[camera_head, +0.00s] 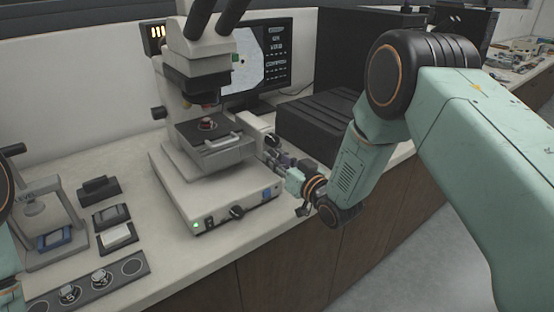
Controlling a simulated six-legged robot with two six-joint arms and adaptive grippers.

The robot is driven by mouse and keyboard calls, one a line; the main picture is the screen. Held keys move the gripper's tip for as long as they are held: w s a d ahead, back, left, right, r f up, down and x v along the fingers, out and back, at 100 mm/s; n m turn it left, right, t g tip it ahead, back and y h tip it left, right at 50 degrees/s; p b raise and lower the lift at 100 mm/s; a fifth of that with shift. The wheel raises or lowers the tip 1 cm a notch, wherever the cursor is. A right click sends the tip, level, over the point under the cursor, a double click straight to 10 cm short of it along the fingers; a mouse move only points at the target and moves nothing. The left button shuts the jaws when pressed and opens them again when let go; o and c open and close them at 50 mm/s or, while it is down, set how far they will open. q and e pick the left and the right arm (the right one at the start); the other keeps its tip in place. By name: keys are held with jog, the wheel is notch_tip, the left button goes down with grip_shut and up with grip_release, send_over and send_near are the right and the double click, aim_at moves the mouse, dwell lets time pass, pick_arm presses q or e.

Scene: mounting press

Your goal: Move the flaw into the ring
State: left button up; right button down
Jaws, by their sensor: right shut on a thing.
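The microscope (175,95) stands on the bench with a small reddish sample (207,124) on its dark stage (222,135). My right gripper (273,150) is at the right side of the stage, shut on what looks like the dark stage knob (272,139). The fingertips are small and partly hidden against the knob. Only a bit of my left arm shows at the left edge; its gripper is out of view.
A small press (38,205) stands at the left. Several dark blocks and pads (112,216) lie beside it. A grey strip (125,270) with round places and metal pieces lies at the front edge. A black ridged box (318,125) stands behind my right arm.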

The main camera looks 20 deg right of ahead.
jog(key=shift+w+r, duration=0.1)
jog(key=shift+r, duration=0.05)
jog(key=c, duration=1.1)
grip_release()
jog(key=shift+s, duration=0.2)
jog(key=v, duration=1.1)
jog(key=shift+s+d, duration=0.15)
jog(key=shift+s, duration=0.2)
